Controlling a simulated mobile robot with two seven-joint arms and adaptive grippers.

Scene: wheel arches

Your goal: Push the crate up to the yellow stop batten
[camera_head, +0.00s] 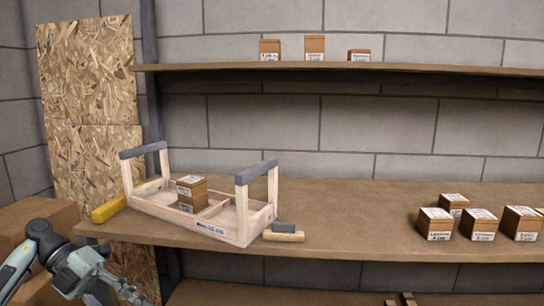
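The crate (222,222) is a pale wooden open tray with an upright grey-topped handle at each end. It stands on the wide brown shelf (340,215), and a brown labelled box (191,192) sits inside it. The yellow stop batten (108,208) lies at the crate's left end, near the shelf's left edge. I cannot tell whether crate and batten touch. My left gripper (115,293) is low at the left, below the shelf edge and apart from the crate. Its tips run to the bottom of the picture, so its opening is unclear. My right gripper is not clearly visible.
A small wooden block with a grey top (284,233) lies at the crate's right end. Several labelled boxes (482,224) stand at the right of the shelf; smaller ones (314,48) stand on the upper shelf (400,69). The shelf between is clear. Cardboard boxes (40,215) stand lower left.

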